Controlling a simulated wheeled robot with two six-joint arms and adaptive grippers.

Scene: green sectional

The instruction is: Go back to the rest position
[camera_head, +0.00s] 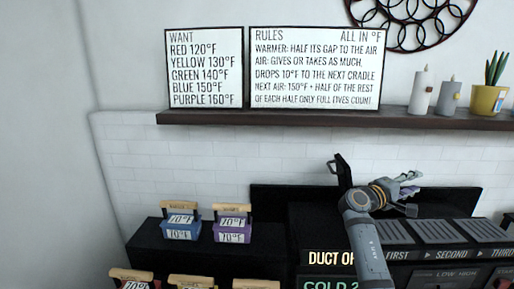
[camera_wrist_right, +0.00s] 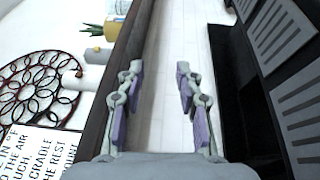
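My right gripper (camera_head: 410,193) is in front of the white tiled wall, above the dark unit with the labelled slots. Its arm rises from the lower middle of the head view. In the right wrist view the gripper (camera_wrist_right: 160,85) has its two purple-padded fingers apart, with nothing between them. My left gripper is not in view.
A dark shelf (camera_head: 330,118) holds the WANT sign (camera_head: 204,68), RULES sign (camera_head: 316,68), candles and a potted plant (camera_head: 489,90). A black upright lever (camera_head: 342,172) stands close left of the gripper. Blue (camera_head: 181,227) and purple (camera_head: 232,230) labelled boxes sit lower left on a black stand.

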